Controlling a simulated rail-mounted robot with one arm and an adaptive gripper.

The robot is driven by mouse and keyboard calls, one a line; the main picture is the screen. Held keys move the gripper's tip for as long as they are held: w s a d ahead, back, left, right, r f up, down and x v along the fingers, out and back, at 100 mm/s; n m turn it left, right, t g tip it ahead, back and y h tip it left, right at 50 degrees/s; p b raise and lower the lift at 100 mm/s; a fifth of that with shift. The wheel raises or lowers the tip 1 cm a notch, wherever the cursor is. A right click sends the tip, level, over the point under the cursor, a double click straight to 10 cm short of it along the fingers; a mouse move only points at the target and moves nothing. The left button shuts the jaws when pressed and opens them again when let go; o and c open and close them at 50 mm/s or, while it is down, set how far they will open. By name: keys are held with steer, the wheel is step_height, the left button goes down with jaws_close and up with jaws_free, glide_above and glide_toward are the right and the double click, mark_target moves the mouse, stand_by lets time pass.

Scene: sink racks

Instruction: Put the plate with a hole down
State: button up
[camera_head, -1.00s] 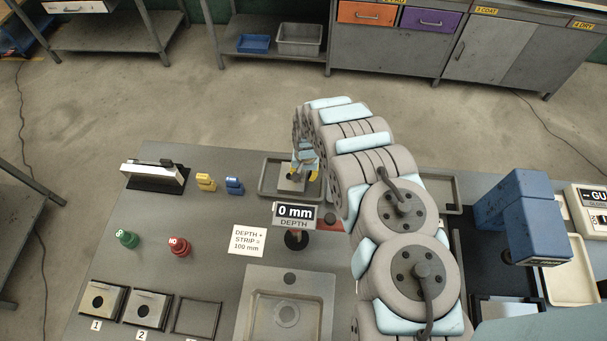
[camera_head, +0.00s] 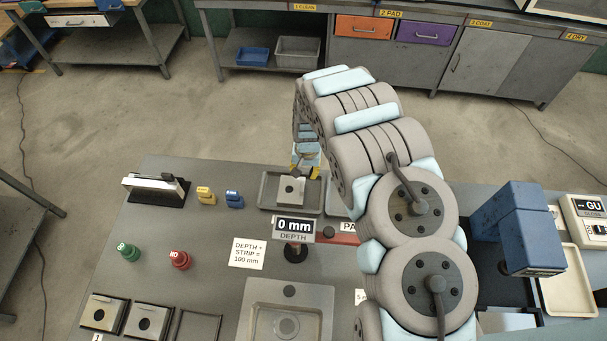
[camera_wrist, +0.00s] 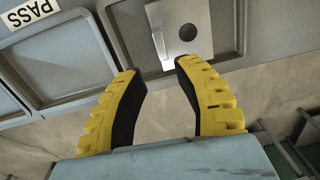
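The plate with a hole (camera_head: 291,196) is a grey square plate lying in a shallow grey tray (camera_head: 264,190) at the back of the table. In the wrist view, the plate (camera_wrist: 199,15) lies in the tray (camera_wrist: 119,32) with its round dark hole facing up. My gripper (camera_head: 306,172) is at the tray's far edge, just behind the plate in the head view. In the wrist view, my gripper (camera_wrist: 159,69) has its yellow fingers spread apart with nothing between them. The plate is clear of the fingers.
A depth display reading 0 mm (camera_head: 294,227) stands in front of the tray. A blue machine (camera_head: 524,230) stands at right.

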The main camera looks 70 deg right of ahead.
steer(key=shift+r+p, duration=0.4)
steer(key=shift+r, duration=0.55)
